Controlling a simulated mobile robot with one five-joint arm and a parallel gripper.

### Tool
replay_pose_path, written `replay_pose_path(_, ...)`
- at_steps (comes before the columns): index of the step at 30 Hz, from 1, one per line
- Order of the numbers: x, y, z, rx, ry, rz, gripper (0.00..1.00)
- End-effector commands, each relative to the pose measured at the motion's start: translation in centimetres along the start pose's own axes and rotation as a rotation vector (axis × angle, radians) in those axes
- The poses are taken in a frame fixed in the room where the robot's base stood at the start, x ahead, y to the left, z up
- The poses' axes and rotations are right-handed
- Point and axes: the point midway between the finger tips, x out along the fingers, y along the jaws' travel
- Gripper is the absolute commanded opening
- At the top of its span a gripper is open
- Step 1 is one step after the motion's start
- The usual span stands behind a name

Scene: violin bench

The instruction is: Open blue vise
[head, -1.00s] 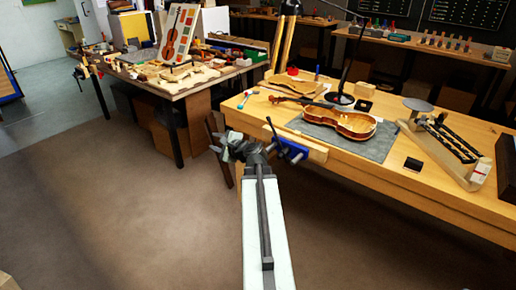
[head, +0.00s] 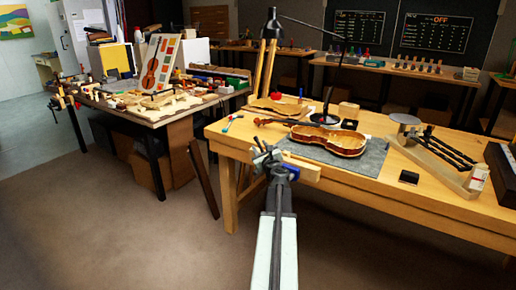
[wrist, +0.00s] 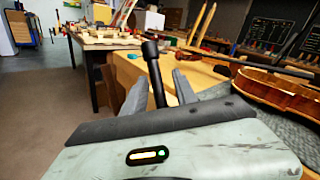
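The blue vise (head: 291,171) is fixed to the front edge of the wooden bench, beside a pale wooden jaw board (head: 306,167). My arm covers much of it in the head view. My gripper (head: 267,157) is at the front of the vise, over its dark handle. In the wrist view my gripper (wrist: 160,94) has its two grey fingers apart. The black handle bar (wrist: 153,70) with a knobbed end stands between them, and gaps seem to show on both sides. The vise body is hidden in the wrist view.
A violin body (head: 336,141) lies on a grey mat (head: 368,160) on the bench (head: 400,196), behind the vise. A lamp (head: 325,118) stands behind it. Another cluttered table (head: 150,116) is at the left, with open floor (head: 110,220) in front.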

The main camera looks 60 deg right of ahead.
Motion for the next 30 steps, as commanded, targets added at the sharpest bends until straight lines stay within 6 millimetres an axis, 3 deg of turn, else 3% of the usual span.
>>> replay_pose_path(2, 0.92, 0.02, 0.0, 0.0, 0.0, 0.001, 0.34)
replay_pose_path(8, 0.92, 0.13, 0.04, -0.001, 0.0, 0.001, 0.34)
replay_pose_path(9, 0.92, 0.14, 0.04, -0.001, 0.0, 0.001, 0.31)
replay_pose_path(12, 0.92, 0.16, 0.05, -0.001, 0.0, 0.001, 0.04)
replay_pose_path(13, 0.92, 0.16, 0.05, -0.001, -0.001, 0.001, 0.0)
replay_pose_path(30, 0.93, 0.25, 0.09, -0.001, -0.001, 0.003, 0.0)
